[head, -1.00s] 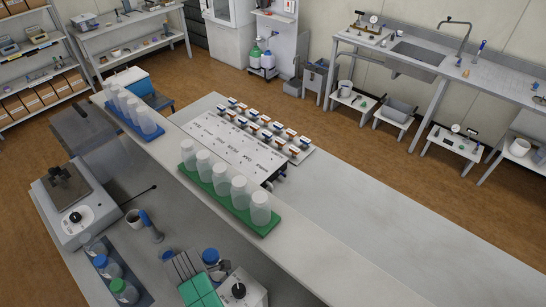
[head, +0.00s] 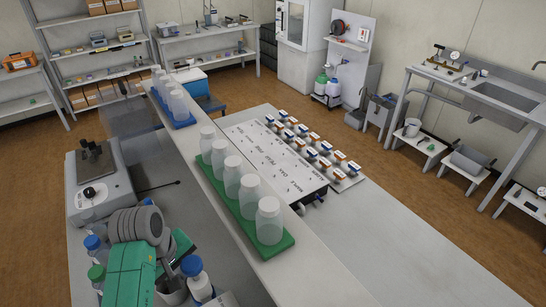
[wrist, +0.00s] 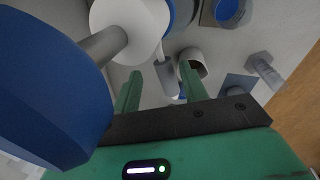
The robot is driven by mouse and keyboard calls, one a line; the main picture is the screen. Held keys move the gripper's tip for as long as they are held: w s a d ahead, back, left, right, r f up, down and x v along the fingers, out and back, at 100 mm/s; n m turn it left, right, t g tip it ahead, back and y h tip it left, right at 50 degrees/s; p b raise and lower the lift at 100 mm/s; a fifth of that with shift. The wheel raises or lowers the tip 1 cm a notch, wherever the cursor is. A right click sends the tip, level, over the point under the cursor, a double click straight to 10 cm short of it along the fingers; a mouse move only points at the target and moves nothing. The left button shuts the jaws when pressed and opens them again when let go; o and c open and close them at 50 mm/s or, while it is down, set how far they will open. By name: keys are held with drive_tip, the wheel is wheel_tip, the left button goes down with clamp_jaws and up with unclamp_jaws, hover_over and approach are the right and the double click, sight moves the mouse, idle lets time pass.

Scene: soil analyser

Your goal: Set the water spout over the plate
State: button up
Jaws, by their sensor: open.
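My gripper (wrist: 162,76) is open in the wrist view, its two green fingers apart with nothing clearly held between them. A white cup with a dark opening (wrist: 197,62) shows by the right finger, and a white disc with a grey rod (wrist: 120,28) lies beyond the left one. A large blue shape (wrist: 45,85) fills the left side close to the camera. In the head view a white device (head: 98,193) with a dark plate on top (head: 95,157) stands at the left. I cannot tell for certain which part is the water spout; my green arm hides much of that bench.
A green rack (head: 270,245) of clear bottles lines the raised shelf. A white panel with lettering (head: 270,160) lies behind it. The bench at right (head: 400,240) is clear.

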wheel_tip(320, 180, up, 7)
drive_tip(key=a, duration=0.1)
drive_tip(key=w+d+r+m+t+p, duration=0.2)
drive_tip(key=d+r, duration=0.3)
drive_tip(key=r, duration=0.3)
drive_tip(key=w+d+r+m+t+p, duration=0.1)
drive_tip(key=d+r+m+t+p, duration=0.1)
drive_tip(key=r, duration=0.7)
drive_tip(key=w+d+r+m+t+p, duration=0.1)
drive_tip(key=w+d+r+t+p, duration=0.1)
drive_tip(key=d+r+t+p, duration=0.2)
drive_tip(key=d+r+t, duration=0.2)
drive_tip(key=d+r, duration=0.2)
drive_tip(key=shift+w+d+r+m+p, duration=0.2)
drive_tip(key=shift+w+d+m+p, duration=0.1)
drive_tip(key=shift+w+d+m, duration=0.1)
